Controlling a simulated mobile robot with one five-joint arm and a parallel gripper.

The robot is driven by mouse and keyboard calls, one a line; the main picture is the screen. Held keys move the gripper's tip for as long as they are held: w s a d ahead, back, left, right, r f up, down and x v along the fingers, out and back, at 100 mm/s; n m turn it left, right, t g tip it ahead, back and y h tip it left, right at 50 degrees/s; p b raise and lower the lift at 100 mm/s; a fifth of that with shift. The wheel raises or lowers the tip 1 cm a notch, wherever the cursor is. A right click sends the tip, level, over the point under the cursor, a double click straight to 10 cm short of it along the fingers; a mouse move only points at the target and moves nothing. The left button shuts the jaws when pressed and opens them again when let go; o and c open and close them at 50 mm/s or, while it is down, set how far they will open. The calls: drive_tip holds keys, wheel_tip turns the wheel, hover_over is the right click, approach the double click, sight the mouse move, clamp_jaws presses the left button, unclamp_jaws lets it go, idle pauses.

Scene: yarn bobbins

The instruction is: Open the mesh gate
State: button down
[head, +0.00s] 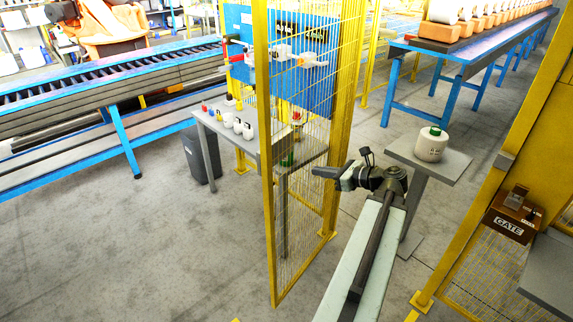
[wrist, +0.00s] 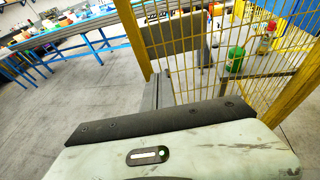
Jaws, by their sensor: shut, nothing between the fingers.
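The mesh gate (head: 268,200) is a tall yellow frame with wire mesh. It stands swung well away from the yellow post on the right (head: 470,215), with a wide gap between them. Its near upright reaches down close to the floor at the left. It also shows in the wrist view (wrist: 131,38), its mesh filling the upper right. My gripper (head: 316,172) is shut and empty, pointing left at the gate's right side. In the wrist view its fingers (wrist: 157,91) show beside the mesh. I cannot tell whether they touch it.
A brown box marked GATE (head: 513,218) is on the right. A white bobbin (head: 431,144) stands on a grey stand (head: 450,165) behind my arm. A table with bottles (head: 222,128) is behind the mesh. The floor at left is clear.

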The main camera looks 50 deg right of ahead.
drive_tip(key=b, duration=0.3)
approach(278, 163)
wheel_tip(278, 163, down, 2)
drive_tip(key=w, duration=0.2)
drive_tip(key=x, duration=0.3)
drive_tip(key=shift+r, duration=0.35)
drive_tip(key=shift+w, duration=0.65)
